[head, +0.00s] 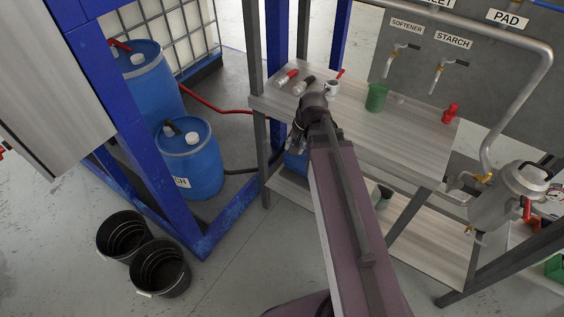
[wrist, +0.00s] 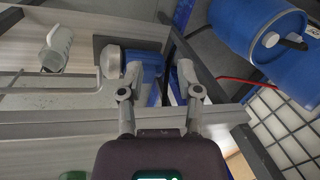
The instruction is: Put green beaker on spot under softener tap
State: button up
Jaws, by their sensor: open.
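The green beaker (head: 376,97) stands upright on the grey worktop, below and slightly left of the softener tap (head: 398,62). A faint pale patch (head: 400,99) shows on the worktop just right of the beaker; I cannot tell whether it is the marked spot. My gripper (head: 297,139) is at the worktop's left front edge, apart from the beaker. In the wrist view my gripper (wrist: 155,80) has its fingers spread, with nothing held between them. A sliver of something green (wrist: 73,175) shows at that view's bottom edge, mostly cut off.
On the worktop (head: 425,135) stand a white mug (head: 332,88) left of the beaker and a red item (head: 450,114) at right. Red-capped and dark-capped items (head: 287,77) lie at the back left. The starch tap (head: 440,75) is right of the softener tap. Blue drums (head: 190,165) stand left.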

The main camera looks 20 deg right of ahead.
jog(key=s+a+n+g+h, duration=0.1)
jog(key=s+a+n+h, duration=0.1)
jog(key=s+a+n, duration=0.2)
jog(key=shift+s+a+f+n+g, duration=0.25)
jog(key=shift+s+a+n+g, duration=0.1)
jog(key=shift+a+n, duration=0.6)
